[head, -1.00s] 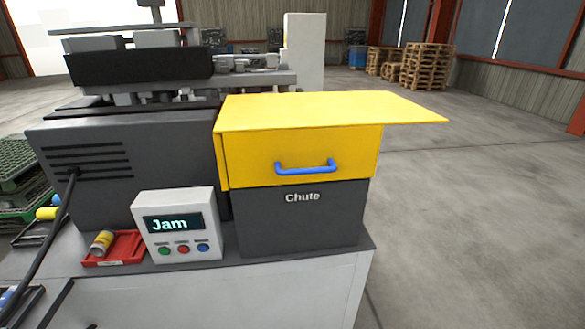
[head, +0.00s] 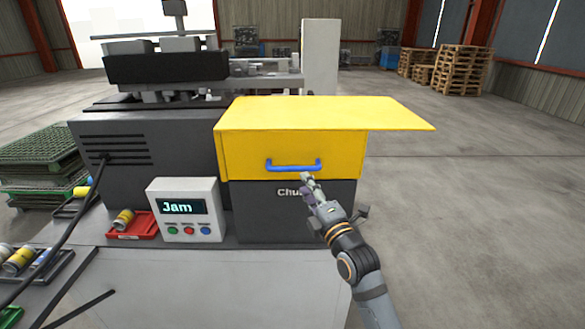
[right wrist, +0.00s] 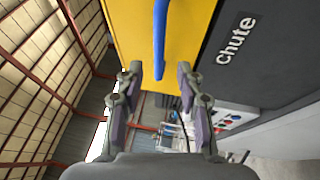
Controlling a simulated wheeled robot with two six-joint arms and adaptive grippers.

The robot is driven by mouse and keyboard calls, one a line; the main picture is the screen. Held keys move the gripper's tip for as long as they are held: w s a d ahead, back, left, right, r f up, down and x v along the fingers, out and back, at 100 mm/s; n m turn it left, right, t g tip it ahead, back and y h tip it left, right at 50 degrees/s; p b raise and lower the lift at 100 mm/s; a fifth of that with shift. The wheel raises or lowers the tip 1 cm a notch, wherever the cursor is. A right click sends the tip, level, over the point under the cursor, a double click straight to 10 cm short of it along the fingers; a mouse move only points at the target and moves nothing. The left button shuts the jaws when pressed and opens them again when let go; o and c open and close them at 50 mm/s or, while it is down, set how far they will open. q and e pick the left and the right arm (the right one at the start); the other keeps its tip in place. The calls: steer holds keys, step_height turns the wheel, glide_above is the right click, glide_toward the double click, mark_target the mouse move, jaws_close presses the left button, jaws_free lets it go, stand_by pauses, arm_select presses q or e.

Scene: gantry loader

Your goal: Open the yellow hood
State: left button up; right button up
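The yellow hood (head: 290,146) is closed over the dark grey chute box (head: 290,222). A blue bar handle (head: 293,166) runs across its front. In the right wrist view the blue handle (right wrist: 160,45) lies ahead, in line with the gap between the fingers. My right gripper (head: 307,180) is just below and in front of the handle's right part. In the right wrist view its fingers (right wrist: 160,84) are spread apart with nothing held between them. My left gripper is not in view.
A control box (head: 184,210) reading "Jam" stands left of the chute, beside a red tray (head: 131,229) holding a yellow can (head: 124,220). A dark machine body (head: 150,160) is to the left. The floor at right is clear.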

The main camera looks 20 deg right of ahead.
mark_target(295, 168)
steer(key=p+x, duration=0.2)
steer(key=x, duration=0.5)
steer(key=shift+w+r, duration=0.15)
steer(key=shift+w, duration=0.45)
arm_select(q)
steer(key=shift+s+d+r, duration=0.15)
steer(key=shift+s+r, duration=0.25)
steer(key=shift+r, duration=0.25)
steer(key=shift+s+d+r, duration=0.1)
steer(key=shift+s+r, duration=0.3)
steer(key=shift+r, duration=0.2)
arm_select(e)
steer(key=shift+s, duration=0.1)
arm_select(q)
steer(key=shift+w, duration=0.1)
arm_select(e)
jaws_close()
